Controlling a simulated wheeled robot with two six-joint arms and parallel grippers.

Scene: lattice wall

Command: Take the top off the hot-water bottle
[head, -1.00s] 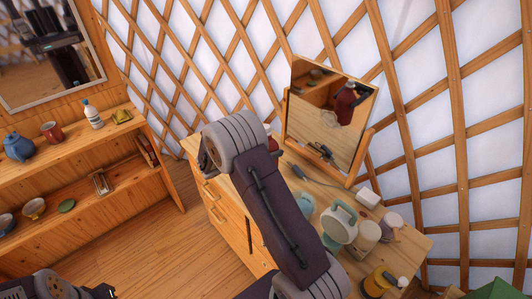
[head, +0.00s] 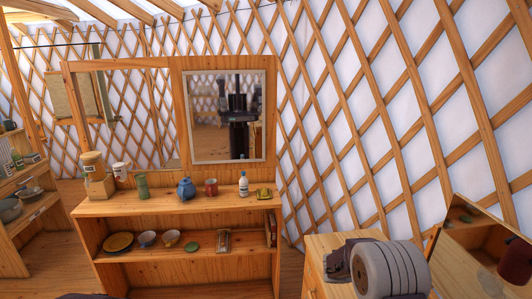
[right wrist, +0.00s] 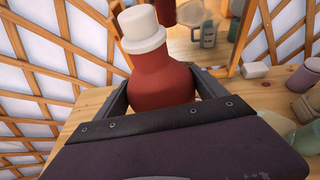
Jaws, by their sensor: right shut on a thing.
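The hot-water bottle (right wrist: 160,82) is red with a white top (right wrist: 141,28) and stands in the middle of the right wrist view. The top is on the bottle's neck. My right gripper (right wrist: 163,90) is shut on the red body, one finger on each side, below the top. In the head view the bottle itself is hidden; a dark red shape shows in the tilted mirror (head: 490,246) at the right edge. My right arm covers part of the dresser there. My left gripper is not in view.
The dresser top (head: 325,246) is at lower right. A white block (right wrist: 255,70) and several cups stand right of the bottle. A wooden shelf unit (head: 180,205) holds a blue teapot (head: 185,189), a red mug (head: 211,187) and a white bottle (head: 243,185). The lattice wall stands behind.

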